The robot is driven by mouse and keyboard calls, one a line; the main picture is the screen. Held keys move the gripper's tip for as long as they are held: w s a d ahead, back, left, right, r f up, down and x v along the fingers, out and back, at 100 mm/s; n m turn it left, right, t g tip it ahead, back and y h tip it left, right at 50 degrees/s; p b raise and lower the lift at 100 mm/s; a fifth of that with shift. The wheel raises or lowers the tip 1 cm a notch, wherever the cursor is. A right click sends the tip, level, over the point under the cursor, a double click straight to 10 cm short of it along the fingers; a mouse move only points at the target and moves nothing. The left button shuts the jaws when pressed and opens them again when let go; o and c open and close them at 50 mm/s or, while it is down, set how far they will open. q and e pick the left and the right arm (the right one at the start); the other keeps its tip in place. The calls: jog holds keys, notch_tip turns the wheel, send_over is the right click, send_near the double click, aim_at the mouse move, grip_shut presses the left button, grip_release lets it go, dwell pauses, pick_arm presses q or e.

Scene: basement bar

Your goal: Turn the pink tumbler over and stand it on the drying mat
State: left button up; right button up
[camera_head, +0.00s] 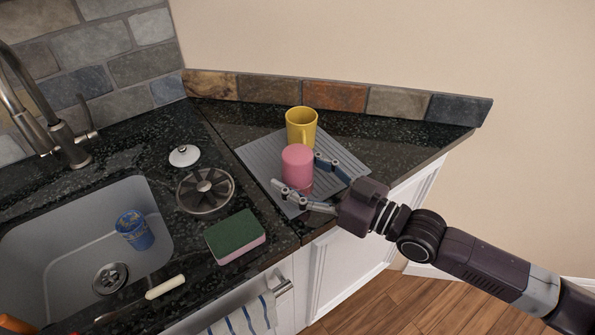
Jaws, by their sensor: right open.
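The pink tumbler (297,165) stands upside down on the grey ribbed drying mat (262,160), its closed base facing up. My right gripper (297,172) comes in from the right, low over the mat. Its fingers are open, one on the near side of the tumbler and one on the far right side. I cannot tell whether either finger touches it. My left gripper is not in view.
A yellow mug (301,126) stands upright on the mat just behind the tumbler. A green and pink sponge (235,236), a dark round rack (206,190) and a white lid (184,156) lie left. A blue cup (134,229) is in the sink (70,230).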

jog(key=shift+d+f, duration=0.1)
jog(key=v, duration=1.2)
jog(key=s+d+r+p, duration=0.2)
jog(key=d+r+p, duration=0.2)
jog(key=r+p, duration=0.3)
jog(key=shift+s, duration=0.35)
